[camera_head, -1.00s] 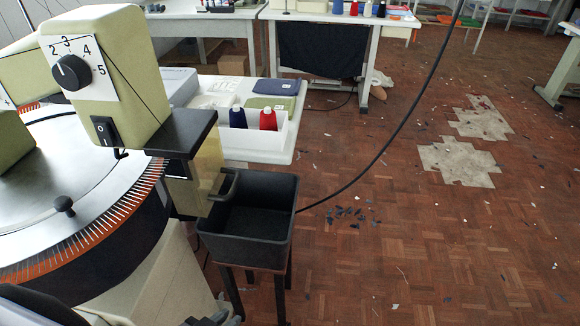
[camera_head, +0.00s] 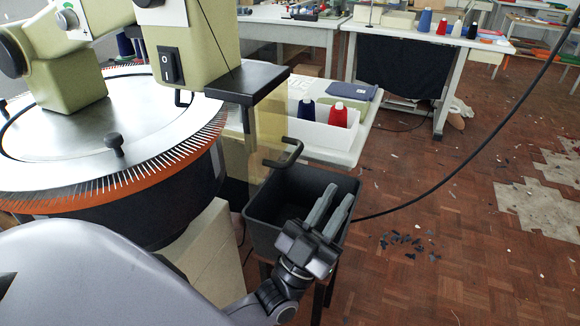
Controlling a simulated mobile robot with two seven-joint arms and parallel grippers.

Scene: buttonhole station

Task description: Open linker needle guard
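The needle guard (camera_head: 268,130) is a see-through yellowish panel hanging under the black ledge of the linker head. A black bar handle (camera_head: 288,154) sticks out from its lower right side. The guard stands upright against the machine. My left gripper (camera_head: 341,190) is below and right of the handle, over the black bin. Its two grey fingers point up and are apart with nothing between them. It is not touching the handle. My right gripper is not in view.
The linker's round needle dial (camera_head: 105,130) fills the left side. A black bin (camera_head: 272,218) on a stand is under the handle. A white tray (camera_head: 325,136) with blue and red cones stands behind. A black cable (camera_head: 450,180) hangs at right.

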